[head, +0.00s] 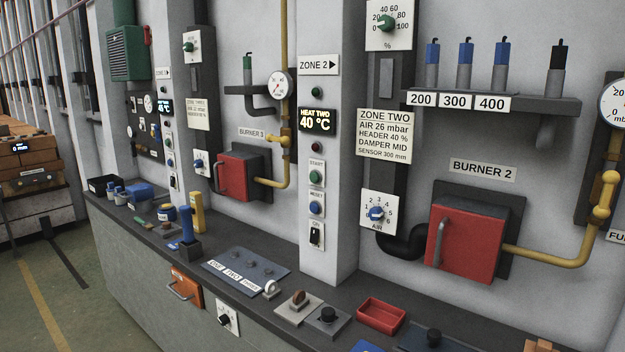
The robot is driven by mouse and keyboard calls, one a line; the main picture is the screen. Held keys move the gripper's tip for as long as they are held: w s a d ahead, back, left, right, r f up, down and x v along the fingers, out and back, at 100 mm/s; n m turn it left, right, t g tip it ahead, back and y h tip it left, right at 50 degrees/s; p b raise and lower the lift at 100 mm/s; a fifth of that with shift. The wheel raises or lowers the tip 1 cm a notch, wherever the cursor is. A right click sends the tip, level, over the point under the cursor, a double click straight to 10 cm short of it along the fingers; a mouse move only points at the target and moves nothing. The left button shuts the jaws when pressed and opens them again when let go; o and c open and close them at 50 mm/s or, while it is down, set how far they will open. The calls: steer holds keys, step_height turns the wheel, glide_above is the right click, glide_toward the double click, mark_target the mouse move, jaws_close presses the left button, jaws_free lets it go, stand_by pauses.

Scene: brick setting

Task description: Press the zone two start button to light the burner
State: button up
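The zone two control strip is on a white pillar in the head view, under a "ZONE 2" sign (318,65) with an arrow pointing right. Its green start button (316,177) sits under a "START" label, above a blue reset button (316,208) and a black switch (316,235) labelled "ON". Burner 2, a red box (465,240) with a grey handle, is right of the pillar; no flame shows. My gripper is not in view.
A dark counter (150,228) runs below the wall, holding a red tray (381,315), a labelled switch plate (245,269) and loose parts. Another pillar with a similar button strip (169,157) stands further left, by Burner 3 (239,172).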

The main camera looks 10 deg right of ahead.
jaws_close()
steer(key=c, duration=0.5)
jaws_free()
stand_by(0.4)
